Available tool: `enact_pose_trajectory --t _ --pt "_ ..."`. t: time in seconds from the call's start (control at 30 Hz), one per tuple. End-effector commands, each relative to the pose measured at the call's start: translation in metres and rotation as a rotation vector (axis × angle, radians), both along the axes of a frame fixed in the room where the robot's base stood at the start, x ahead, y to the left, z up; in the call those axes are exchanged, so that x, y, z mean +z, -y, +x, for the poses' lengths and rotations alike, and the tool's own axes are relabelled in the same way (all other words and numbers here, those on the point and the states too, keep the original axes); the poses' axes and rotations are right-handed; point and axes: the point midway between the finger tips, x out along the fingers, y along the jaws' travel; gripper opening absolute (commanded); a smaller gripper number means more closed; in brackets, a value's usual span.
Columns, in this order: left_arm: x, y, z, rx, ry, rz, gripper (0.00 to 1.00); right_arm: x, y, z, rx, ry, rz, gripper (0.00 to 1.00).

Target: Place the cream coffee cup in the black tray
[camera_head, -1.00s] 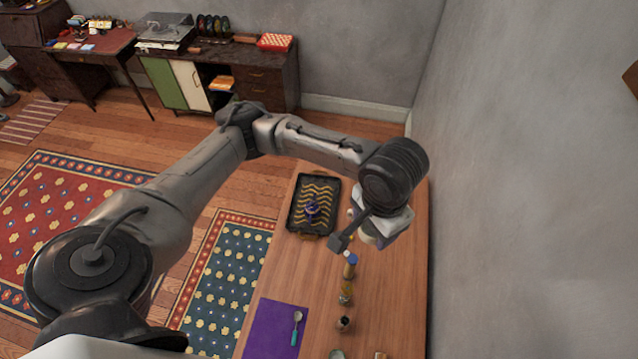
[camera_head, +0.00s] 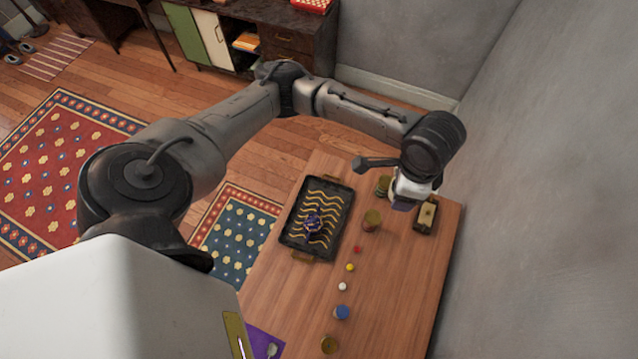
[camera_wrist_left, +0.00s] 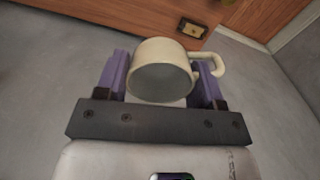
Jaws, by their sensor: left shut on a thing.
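The cream cup (camera_wrist_left: 163,72) is in the left wrist view, between the purple fingers of my left gripper (camera_wrist_left: 162,82). The gripper is shut on it, and its handle points right. In the head view my left gripper (camera_head: 402,204) is over the table to the right of the tray, and it mostly hides the cup there. The black tray (camera_head: 288,238) lies on the wooden table, with wavy yellow lines and a dark blue object (camera_head: 313,224) on it. My right gripper is not in view.
A small dark box with a tan top (camera_head: 426,215) is right of the gripper. A brown jar (camera_head: 372,220) stands between tray and gripper. A row of small items, including a blue-topped one (camera_head: 342,312), runs toward the front. A grey wall borders the table's right side.

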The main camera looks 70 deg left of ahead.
Motion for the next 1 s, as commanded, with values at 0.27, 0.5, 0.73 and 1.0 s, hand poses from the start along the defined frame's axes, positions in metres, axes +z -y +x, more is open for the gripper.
enact_pose_trajectory --t 0.27,0.5,0.73,1.0 --pt "-0.124 -0.023 0.014 -0.527 -0.006 0.000 0.38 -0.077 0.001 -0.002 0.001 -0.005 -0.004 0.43" --pt "-0.221 -0.049 0.020 -0.988 -0.008 -0.001 0.38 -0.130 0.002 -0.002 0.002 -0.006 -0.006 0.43" --pt "-0.311 -0.077 0.018 -1.424 -0.009 -0.003 0.38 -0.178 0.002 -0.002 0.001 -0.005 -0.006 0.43" --pt "-0.387 -0.106 0.012 -1.828 -0.009 0.000 0.38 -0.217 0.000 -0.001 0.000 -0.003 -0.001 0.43"
